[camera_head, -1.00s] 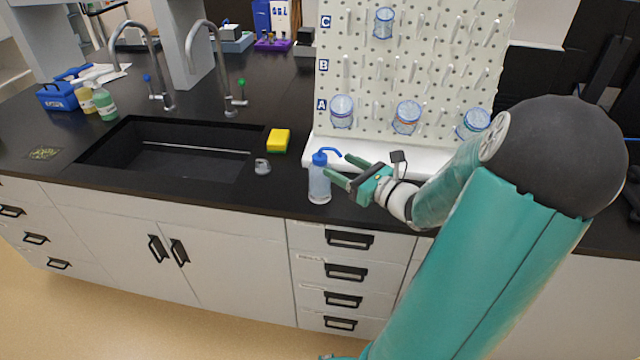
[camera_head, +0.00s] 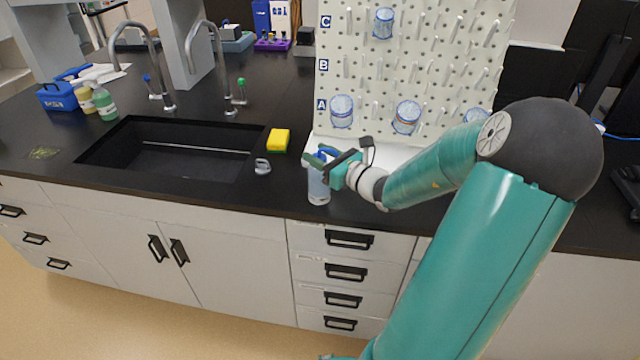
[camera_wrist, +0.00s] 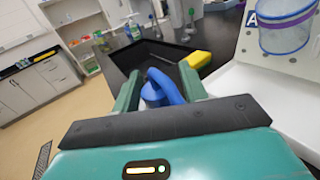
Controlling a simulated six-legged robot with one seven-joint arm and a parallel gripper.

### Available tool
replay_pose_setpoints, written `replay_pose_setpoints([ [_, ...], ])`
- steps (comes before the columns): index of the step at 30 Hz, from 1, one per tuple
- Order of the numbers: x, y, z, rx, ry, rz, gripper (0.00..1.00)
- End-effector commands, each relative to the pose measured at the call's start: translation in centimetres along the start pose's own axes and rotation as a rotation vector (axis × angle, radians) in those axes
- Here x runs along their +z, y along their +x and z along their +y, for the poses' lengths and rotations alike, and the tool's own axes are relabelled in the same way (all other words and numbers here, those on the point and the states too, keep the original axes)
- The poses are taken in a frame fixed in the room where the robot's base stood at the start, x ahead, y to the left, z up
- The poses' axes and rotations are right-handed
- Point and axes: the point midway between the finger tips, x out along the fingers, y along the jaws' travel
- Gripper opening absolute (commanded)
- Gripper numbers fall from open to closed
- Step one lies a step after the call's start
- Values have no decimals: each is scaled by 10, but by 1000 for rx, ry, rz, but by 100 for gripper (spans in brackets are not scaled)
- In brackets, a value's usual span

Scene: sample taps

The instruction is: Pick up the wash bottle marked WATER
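The wash bottle (camera_head: 319,188) has a clear, pale body and a blue cap with a bent spout. It stands upright near the counter's front edge, right of the sink. I cannot read any marking on it. My gripper (camera_head: 321,157) is at the bottle's top, coming from the right, and partly hides the cap. In the wrist view the blue cap (camera_wrist: 158,92) lies between my two spread green fingers (camera_wrist: 160,78). My gripper looks open around the cap, with no clear grip seen. The bottle's body is hidden in the wrist view.
A pegboard (camera_head: 375,85) with several blue-rimmed containers stands behind the bottle on a white base. A yellow sponge (camera_head: 278,140) and a small grey item (camera_head: 262,167) lie to the left, beside the black sink (camera_head: 165,155). The counter between sink and bottle is mostly clear.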

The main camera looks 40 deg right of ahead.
Motion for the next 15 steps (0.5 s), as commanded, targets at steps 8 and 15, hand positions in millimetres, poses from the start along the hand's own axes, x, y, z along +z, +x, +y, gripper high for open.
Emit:
replay_pose_setpoints([
  [8,0,0,0,0,0,0,0],
  [15,0,0,0,0,0,1,0],
])
